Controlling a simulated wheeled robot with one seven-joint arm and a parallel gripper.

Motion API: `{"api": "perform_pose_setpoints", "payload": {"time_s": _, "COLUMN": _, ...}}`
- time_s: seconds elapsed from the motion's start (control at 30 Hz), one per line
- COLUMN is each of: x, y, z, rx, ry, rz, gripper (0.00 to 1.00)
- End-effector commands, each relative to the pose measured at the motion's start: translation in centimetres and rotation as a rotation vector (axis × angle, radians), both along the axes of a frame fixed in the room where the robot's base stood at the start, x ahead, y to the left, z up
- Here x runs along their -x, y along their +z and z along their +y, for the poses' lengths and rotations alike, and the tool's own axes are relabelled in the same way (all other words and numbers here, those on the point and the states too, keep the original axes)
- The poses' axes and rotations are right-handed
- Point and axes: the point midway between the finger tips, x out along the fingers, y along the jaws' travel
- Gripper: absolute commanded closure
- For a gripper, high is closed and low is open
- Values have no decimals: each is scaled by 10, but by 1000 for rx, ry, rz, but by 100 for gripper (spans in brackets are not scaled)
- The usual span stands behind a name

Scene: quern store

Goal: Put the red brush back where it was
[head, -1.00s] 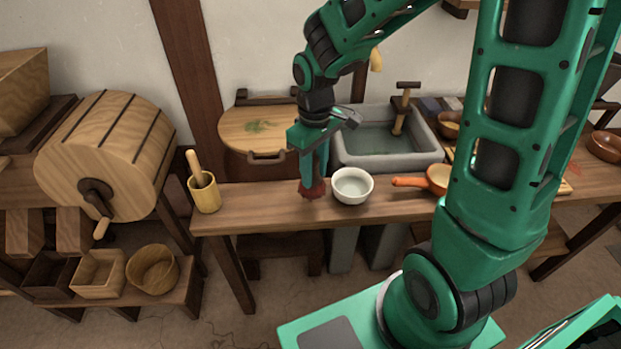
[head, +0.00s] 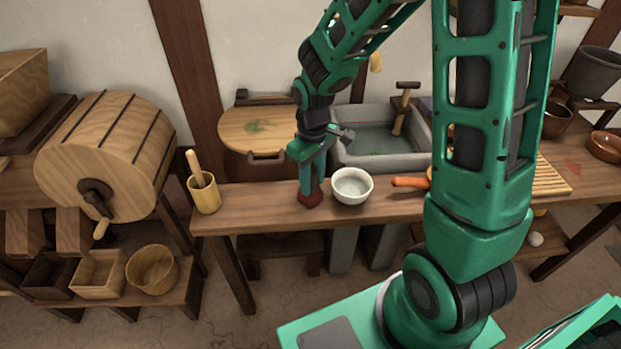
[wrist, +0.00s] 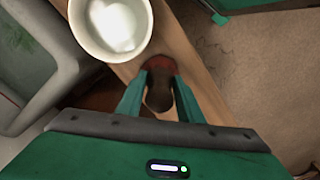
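The red brush (head: 310,200) is upright at the tips of my gripper, its red end down at the bench top, just left of the white bowl (head: 352,187). It seems to touch the wood. In the wrist view the red end (wrist: 160,63) shows beyond the fingertips, with the brown handle (wrist: 158,92) between the fingers. My gripper (head: 312,188) points down, its fingers close on both sides of the handle and seemingly shut on it. It also shows in the wrist view (wrist: 162,80).
The bench (head: 260,205) has bare wood left of the brush. A yellow cup with a pestle (head: 205,193) stands at its left end. A grey stone sink (head: 385,158) and a round wooden lid (head: 258,128) are behind.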

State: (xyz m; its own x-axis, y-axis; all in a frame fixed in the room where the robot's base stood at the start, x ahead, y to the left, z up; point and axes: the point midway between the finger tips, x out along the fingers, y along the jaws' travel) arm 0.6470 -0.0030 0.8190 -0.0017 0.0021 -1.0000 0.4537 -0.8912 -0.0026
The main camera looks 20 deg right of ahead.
Motion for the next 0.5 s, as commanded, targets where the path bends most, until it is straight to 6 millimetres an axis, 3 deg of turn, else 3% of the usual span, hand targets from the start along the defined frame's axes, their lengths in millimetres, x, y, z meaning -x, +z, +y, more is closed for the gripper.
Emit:
{"api": "perform_pose_setpoints", "payload": {"time_s": 0.03, "x": 0, "y": 0, "z": 0, "rx": 0, "ry": 0, "rz": 1, "gripper": 57}}
{"api": "perform_pose_setpoints", "payload": {"time_s": 0.1, "x": 0, "y": 0, "z": 0, "rx": 0, "ry": 0, "rz": 1, "gripper": 48}}
{"api": "perform_pose_setpoints", "payload": {"time_s": 0.5, "x": 0, "y": 8, "z": 1, "rx": 0, "ry": 1, "rz": -1, "gripper": 48}}
